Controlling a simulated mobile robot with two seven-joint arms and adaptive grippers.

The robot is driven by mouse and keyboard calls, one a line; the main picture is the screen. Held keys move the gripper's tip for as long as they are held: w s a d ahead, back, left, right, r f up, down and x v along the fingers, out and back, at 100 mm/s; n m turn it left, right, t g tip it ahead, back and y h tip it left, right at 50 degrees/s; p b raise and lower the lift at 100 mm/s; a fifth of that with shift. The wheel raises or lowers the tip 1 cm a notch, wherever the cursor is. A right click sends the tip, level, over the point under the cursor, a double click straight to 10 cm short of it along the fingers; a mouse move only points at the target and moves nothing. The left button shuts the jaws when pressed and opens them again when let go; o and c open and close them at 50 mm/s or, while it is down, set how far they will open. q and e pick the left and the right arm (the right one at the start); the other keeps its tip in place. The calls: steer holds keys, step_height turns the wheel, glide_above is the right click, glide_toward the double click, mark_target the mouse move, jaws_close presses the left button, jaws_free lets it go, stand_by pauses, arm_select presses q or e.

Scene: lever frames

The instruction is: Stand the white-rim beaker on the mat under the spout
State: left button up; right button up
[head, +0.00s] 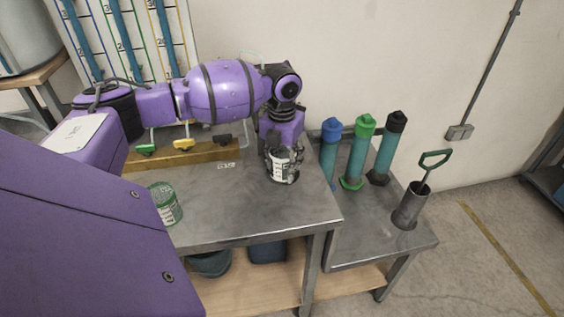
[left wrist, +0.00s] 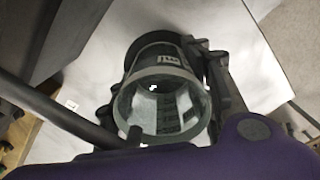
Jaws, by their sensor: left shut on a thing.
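My left gripper (head: 281,155) is shut on a clear beaker with a pale label, the white-rim beaker (head: 284,168), near the right end of the metal table. In the left wrist view I look down into the open beaker (left wrist: 165,100), with its pale rim towards me and dark fingers at its sides. It looks roughly upright; I cannot tell whether its base touches the table. I cannot make out the mat or the spout. My right gripper is out of view.
A brass bar (head: 190,155) with green, yellow and black levers runs along the table's back. A green-rim beaker (head: 165,204) stands at the left. Blue, green and black-capped cylinders (head: 357,150) and a grey pot (head: 408,207) stand on the lower side table. The table's front middle is clear.

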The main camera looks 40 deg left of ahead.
arm_select(q)
steer(key=o, duration=1.2)
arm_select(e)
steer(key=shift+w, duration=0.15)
arm_select(q)
step_height(320, 180, up, 12)
steer(key=shift+f, duration=0.1)
